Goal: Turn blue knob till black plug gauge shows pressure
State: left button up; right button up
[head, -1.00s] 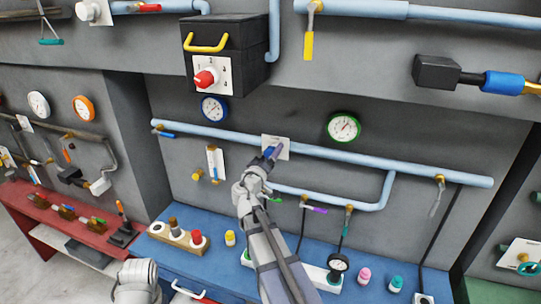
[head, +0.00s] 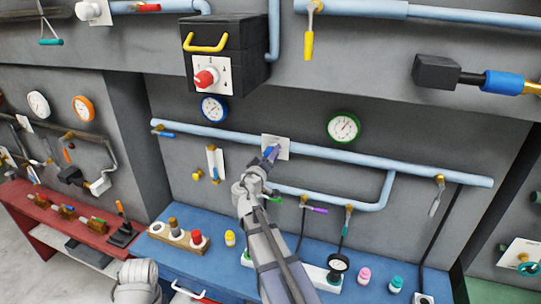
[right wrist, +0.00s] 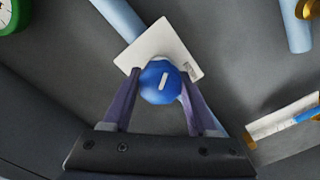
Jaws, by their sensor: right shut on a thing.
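The blue knob (right wrist: 158,76) is round with a white mark and sits on a white square plate on the grey wall. My right gripper (right wrist: 160,92) is shut on the knob, with one purple-grey finger on each side of it. In the head view the right gripper (head: 271,153) reaches the white plate (head: 282,143) and hides most of the knob. My left gripper is not in view.
Light blue pipes (head: 340,156) run along the wall by the plate. A green-rimmed gauge (head: 344,127) and a blue-rimmed gauge (head: 214,108) hang above. A black box (head: 250,45) with a red knob (head: 206,79) juts out above. Small capped bottles stand on the blue bench (head: 300,250).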

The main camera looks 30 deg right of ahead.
jog(key=shift+n, duration=2.7)
jog(key=o, duration=1.4)
jog(key=v, duration=0.8)
jog(key=shift+d, duration=0.1)
